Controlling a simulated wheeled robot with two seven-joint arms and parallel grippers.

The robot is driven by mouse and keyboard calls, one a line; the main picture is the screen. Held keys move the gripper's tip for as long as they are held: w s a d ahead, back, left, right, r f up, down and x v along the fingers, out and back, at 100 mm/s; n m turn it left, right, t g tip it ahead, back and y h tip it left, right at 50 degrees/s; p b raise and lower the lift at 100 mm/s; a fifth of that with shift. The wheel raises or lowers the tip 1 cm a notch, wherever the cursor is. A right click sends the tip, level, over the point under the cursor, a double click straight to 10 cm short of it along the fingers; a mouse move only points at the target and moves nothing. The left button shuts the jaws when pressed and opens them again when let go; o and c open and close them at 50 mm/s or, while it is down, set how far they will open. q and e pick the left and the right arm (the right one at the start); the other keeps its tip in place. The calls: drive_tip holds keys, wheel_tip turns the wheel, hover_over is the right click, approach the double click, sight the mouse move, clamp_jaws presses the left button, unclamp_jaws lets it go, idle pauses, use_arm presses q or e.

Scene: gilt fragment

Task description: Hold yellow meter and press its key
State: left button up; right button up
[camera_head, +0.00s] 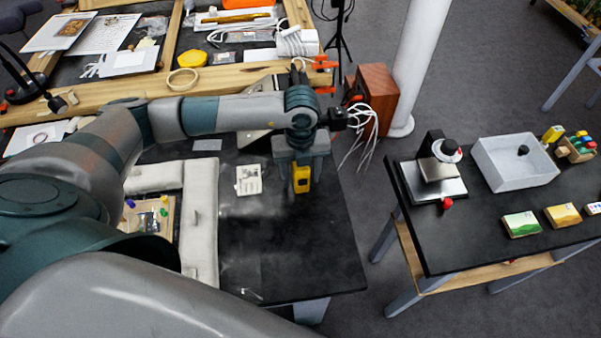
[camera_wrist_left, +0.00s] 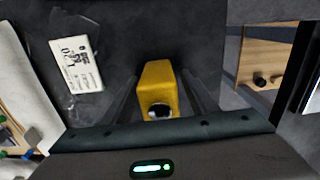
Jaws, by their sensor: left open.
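The yellow meter (camera_head: 302,178) stands on the black table under my left gripper. In the left wrist view the yellow meter (camera_wrist_left: 157,90) is in the middle, with a round dark and silver part on its near end. My left gripper (camera_head: 301,172) points down over the meter with its jaws apart. In the wrist view the fingers of the left gripper (camera_wrist_left: 157,98) lie on both sides of the meter, with gaps visible. I cannot make out the meter's key. My right gripper is not in view.
A white printed card (camera_head: 248,180) lies left of the meter. Grey padded blocks (camera_head: 201,215) and a small tray (camera_head: 150,222) are further left. The table's front right is clear. Another black table (camera_head: 465,235) at right holds a scale (camera_head: 432,180) and a white bin (camera_head: 516,165).

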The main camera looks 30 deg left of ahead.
use_arm(q)
drive_tip(key=shift+f, duration=0.25)
drive_tip(key=c, duration=1.2)
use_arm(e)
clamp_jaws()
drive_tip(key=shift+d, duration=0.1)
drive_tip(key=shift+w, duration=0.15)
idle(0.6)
